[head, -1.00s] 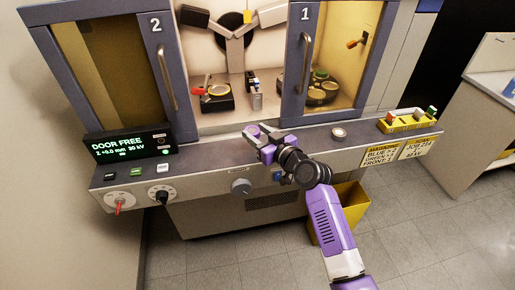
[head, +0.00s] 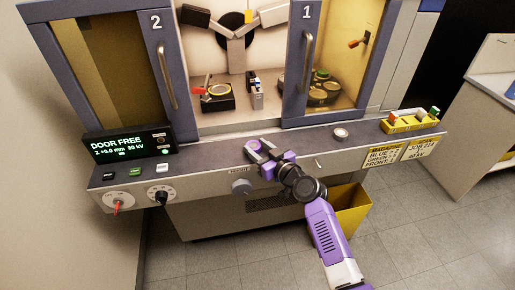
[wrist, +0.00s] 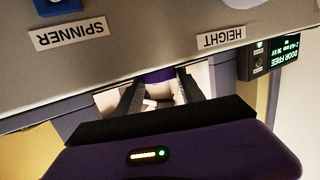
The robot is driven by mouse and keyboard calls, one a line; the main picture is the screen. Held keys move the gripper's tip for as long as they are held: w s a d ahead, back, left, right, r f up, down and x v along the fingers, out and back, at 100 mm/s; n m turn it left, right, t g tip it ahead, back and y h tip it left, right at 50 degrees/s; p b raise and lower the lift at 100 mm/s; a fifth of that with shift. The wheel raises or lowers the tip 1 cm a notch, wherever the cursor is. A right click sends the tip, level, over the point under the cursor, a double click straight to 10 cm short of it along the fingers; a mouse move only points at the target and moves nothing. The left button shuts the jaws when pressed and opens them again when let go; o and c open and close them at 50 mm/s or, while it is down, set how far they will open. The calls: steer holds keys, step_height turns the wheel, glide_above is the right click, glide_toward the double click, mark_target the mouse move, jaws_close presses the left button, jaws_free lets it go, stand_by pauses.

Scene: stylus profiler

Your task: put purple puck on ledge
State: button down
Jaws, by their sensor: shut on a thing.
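My gripper (head: 257,149) is over the grey front ledge (head: 210,157) of the machine, near the ledge's middle. It is shut on the purple puck (wrist: 158,75), of which a small part shows between the fingers in the wrist view. In the head view I cannot make the puck out from the purple gripper parts. I cannot tell whether the puck touches the ledge.
A pale disc (head: 341,133) sits on the ledge to the right, near a yellow rack (head: 410,122) with coloured pieces. The display box (head: 128,143) stands at the left. Door 2 (head: 165,60) and door 1 (head: 305,60) flank the open chamber.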

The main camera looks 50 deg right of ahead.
steer(key=c, duration=0.7)
jaws_free()
steer(key=shift+r, duration=0.15)
steer(key=b+v, duration=0.2)
steer(key=v, duration=1)
steer(key=s+a+f+g, duration=0.1)
steer(key=s+a+f, duration=0.2)
steer(key=s+a, duration=0.35)
steer(key=s+a+f+g, duration=0.1)
steer(key=s+a+f, duration=0.2)
steer(key=s+a, duration=0.4)
steer(key=s+a+r+n+y, duration=0.1)
steer(key=s+a+r, duration=0.3)
steer(key=s, duration=0.3)
steer(key=s+a+r+n+t+y, duration=0.1)
steer(key=s+a+r+y, duration=0.1)
steer(key=s+a+r, duration=0.3)
steer(key=s, duration=0.2)
steer(key=shift+s+a, duration=0.25)
steer(key=shift+a, duration=0.05)
